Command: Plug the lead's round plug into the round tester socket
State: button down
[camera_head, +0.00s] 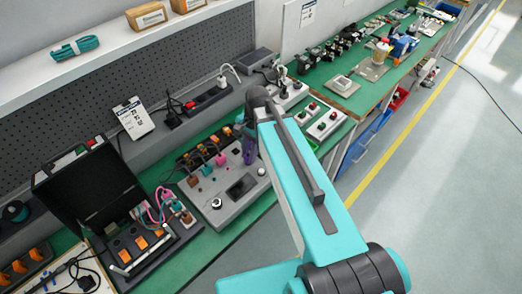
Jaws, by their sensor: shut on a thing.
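My gripper (249,150) is small in the view, at the far end of my teal arm, and points down over the right back part of a grey tester panel (233,205). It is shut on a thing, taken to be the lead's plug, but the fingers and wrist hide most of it. The panel has a dark display, several coloured sockets and a round silver-rimmed fitting (216,203) near its front left. I cannot tell which opening is the round tester socket, or whether the held plug touches the panel.
An open black case (92,185) with pink leads and orange switches stands left of the panel. A box with red and green buttons (327,124) stands to its right. Power strips and a pegboard line the back. The floor at right is clear apart from a black cable.

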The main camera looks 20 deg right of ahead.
jog(key=c, duration=1.4)
grip_release()
jog(key=shift+r, duration=0.15)
notch_tip(320, 180, up, 13)
jog(key=w+d+b, duration=0.1)
jog(key=d+b, duration=0.1)
jog(key=b, duration=0.2)
jog(key=shift+w+d, duration=0.15)
jog(key=shift+d, duration=0.05)
jog(key=shift+r, duration=0.1)
